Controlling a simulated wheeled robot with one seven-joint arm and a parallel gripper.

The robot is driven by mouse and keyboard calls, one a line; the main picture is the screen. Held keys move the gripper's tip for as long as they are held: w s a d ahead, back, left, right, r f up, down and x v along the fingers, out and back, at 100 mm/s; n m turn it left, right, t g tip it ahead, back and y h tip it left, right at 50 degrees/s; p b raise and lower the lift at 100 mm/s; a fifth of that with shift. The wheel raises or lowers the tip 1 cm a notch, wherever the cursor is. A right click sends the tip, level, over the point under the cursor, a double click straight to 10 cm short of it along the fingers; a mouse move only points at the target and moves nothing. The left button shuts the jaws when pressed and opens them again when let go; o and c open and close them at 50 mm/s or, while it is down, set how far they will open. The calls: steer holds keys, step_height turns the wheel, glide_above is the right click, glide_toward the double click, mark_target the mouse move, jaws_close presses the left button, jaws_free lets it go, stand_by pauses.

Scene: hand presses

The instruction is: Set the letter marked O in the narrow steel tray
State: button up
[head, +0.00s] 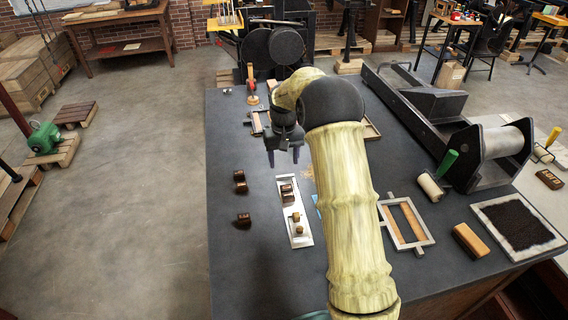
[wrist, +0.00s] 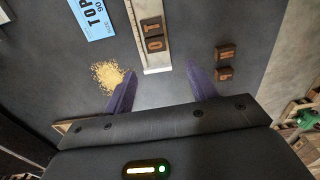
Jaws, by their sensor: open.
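The narrow steel tray (head: 304,241) lies on the dark bench, and its far end shows in the wrist view (wrist: 158,69). The letter O (wrist: 155,45), a dark brown block, lies in the tray nearest that end. A letter T (wrist: 151,26) sits right beside it. In the head view the O (head: 286,187) is the farther of the two dark blocks in the tray. My gripper (head: 283,155) is open and empty, beyond the tray's far end; in the wrist view its purple fingers (wrist: 162,84) stand apart with bare bench between them.
A loose letter H (wrist: 226,52) and another letter (wrist: 225,75) lie left of the tray in the head view; a third dark block (head: 243,219) lies nearer. Two small wooden pieces (head: 298,229) sit at the tray's near part. Wood crumbs (wrist: 107,77) and a blue card (wrist: 91,16) lie beside it.

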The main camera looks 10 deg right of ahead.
stand_by(0.4)
steer(key=s+r+t, duration=0.1)
steer(key=s+r, duration=0.1)
steer(key=s, duration=1.2)
steer(key=s+r+t, duration=0.1)
steer(key=s+r, duration=0.1)
steer(key=s, duration=1.3)
steer(key=shift+s+t, duration=0.15)
steer(key=shift+t, duration=0.15)
